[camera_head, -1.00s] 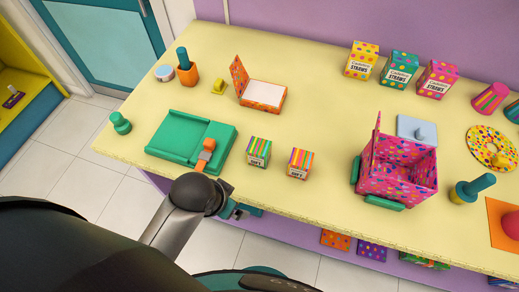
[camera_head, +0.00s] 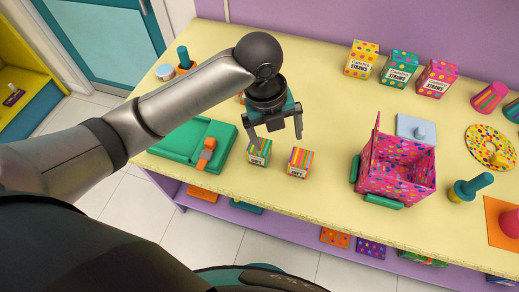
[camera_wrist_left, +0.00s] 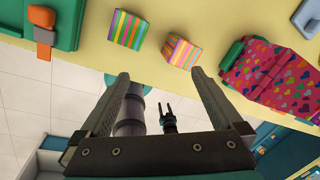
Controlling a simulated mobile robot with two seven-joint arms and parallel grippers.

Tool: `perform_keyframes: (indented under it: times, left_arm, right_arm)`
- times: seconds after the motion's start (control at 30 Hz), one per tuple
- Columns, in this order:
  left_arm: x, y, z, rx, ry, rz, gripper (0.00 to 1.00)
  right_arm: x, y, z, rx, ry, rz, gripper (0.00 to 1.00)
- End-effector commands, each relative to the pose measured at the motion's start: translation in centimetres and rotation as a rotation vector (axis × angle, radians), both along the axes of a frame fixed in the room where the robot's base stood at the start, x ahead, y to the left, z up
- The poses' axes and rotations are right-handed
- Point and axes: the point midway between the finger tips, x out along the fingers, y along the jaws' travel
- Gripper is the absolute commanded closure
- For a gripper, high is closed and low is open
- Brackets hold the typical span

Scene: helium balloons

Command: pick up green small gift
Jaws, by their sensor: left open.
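The green small gift (camera_head: 259,151) is a small striped box with a green front and white label, near the table's front edge. It also shows in the left wrist view (camera_wrist_left: 129,29), beyond the left fingertip. My left gripper (camera_head: 276,132) is open and empty, pointing down above the table; one fingertip overlaps the gift's top edge in the head view. Its fingers also show in the left wrist view (camera_wrist_left: 160,75). A small dark two-pronged part (camera_wrist_left: 168,118), perhaps my right gripper, shows low between them; its state is unclear.
A similar orange-striped gift (camera_head: 299,162) stands just right of the green one. A green tray (camera_head: 178,139) with an orange piece (camera_head: 206,152) lies to the left. Straw boxes (camera_head: 399,70) stand at the back.

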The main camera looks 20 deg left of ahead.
Motion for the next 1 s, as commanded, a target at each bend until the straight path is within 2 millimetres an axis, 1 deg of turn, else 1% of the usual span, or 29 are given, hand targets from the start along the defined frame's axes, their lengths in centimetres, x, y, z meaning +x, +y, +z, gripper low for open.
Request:
perform_keyframes:
  times: [0.03,0.1,0.2,0.33,0.43,0.47,0.57,0.7,0.8,0.9,1.0]
  left_arm:
    - [0.8,1.0,1.0,0.046,-0.009,-0.102,0.0]
    - [1.4,2.1,1.9,0.093,-0.006,-0.231,0.0]
    - [1.9,3.5,3.1,0.142,0.006,-0.375,0.0]
    - [2.2,4.6,4.0,0.177,0.02,-0.485,0.0]
    - [2.3,4.9,3.9,0.187,0.028,-0.52,0.0]
    - [2.3,4.9,3.6,0.187,0.03,-0.525,0.0]
    - [2.2,4.9,1.9,0.187,0.032,-0.529,0.0]
    - [2.2,4.9,-1.3,0.187,0.033,-0.527,0.0]
    - [2.2,4.9,-3.3,0.186,0.031,-0.526,0.0]
    - [2.3,4.9,-4.7,0.186,0.029,-0.527,0.0]
    - [2.3,4.8,-5.5,0.186,0.028,-0.526,0.0]
  right_arm:
    - [0.0,0.1,0.1,0.001,-0.001,0.0,0.5]
    - [0.0,0.1,0.1,0.001,-0.001,0.0,0.5]
    - [0.1,0.1,0.1,0.001,-0.001,0.0,0.5]
    - [0.1,0.1,0.1,0.001,-0.002,0.0,0.5]
    - [0.1,0.1,0.1,0.001,-0.002,0.0,0.5]
    - [0.1,0.1,0.1,0.001,-0.002,0.0,0.5]
    - [0.1,0.1,-0.1,0.001,-0.002,0.0,0.5]
    - [0.1,0.1,-0.4,0.001,-0.001,0.001,0.5]
    - [0.1,0.1,-0.5,0.001,-0.001,0.001,0.5]
    - [0.1,0.0,-0.7,0.0,-0.001,0.001,0.5]
    - [0.1,-0.1,-0.7,-0.002,0.0,0.002,0.5]
